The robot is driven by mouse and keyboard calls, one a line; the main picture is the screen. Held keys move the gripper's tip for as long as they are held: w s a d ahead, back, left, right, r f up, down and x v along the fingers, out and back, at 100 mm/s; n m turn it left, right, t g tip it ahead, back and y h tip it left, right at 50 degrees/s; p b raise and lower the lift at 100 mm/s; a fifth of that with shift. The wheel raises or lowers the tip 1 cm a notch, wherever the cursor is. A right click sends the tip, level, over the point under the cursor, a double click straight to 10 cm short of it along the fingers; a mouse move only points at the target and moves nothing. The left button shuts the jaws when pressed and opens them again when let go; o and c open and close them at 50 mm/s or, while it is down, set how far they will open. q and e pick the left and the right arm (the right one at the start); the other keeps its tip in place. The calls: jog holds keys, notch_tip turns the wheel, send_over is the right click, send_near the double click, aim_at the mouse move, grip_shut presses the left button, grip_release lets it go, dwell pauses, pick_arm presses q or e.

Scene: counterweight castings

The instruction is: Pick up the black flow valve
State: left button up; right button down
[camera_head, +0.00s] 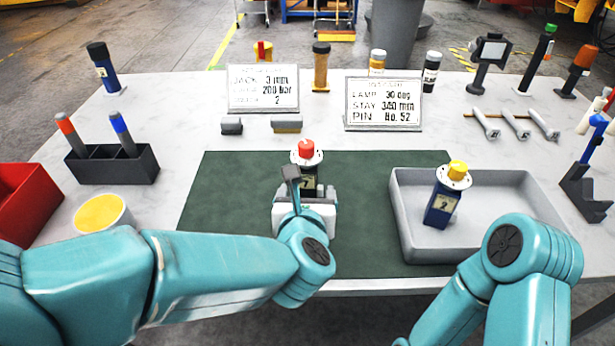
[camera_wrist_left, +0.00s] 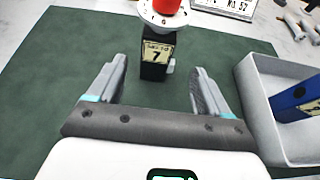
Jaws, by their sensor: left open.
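The black flow valve (camera_head: 307,178) stands upright on the green mat (camera_head: 235,195). It has a black body with a label reading 7, a white round flange and a red cap. In the left wrist view the valve (camera_wrist_left: 155,50) is just beyond the fingertips, roughly centred between them. My left gripper (camera_head: 305,192) is open and empty, its fingers pointing at the valve; it also shows in the left wrist view (camera_wrist_left: 158,80). In the head view my gripper hides the valve's lower part. My right gripper is not in view.
A grey tray (camera_head: 407,215) on the right holds a blue valve (camera_head: 443,205) with a yellow cap. Two sign plates (camera_head: 263,90) stand behind the mat. A black holder (camera_head: 112,165) and a yellow-topped pot (camera_head: 101,213) are at left. The mat around the black valve is clear.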

aim_at(306, 174)
pick_arm(q)
jog(key=x, duration=0.4)
jog(key=shift+w+a, duration=0.1)
jog(key=shift+w, duration=0.1)
jog(key=shift+w+f+p, duration=0.15)
jog(key=shift+w+p, duration=0.15)
jog(key=shift+w, duration=0.1)
jog(key=x, duration=0.4)
jog(key=shift+w+a+f+p, duration=0.1)
jog(key=shift+w+p, duration=0.05)
jog(key=shift+p, duration=0.2)
grip_shut()
notch_tip(306, 174, up, 20)
jog(key=p, duration=0.5)
jog(key=shift+r+p, duration=0.2)
jog(key=shift+p, duration=0.1)
jog(key=shift+f, duration=0.2)
jog(key=shift+f+b, duration=8.7)
jog(key=shift+f, duration=0.15)
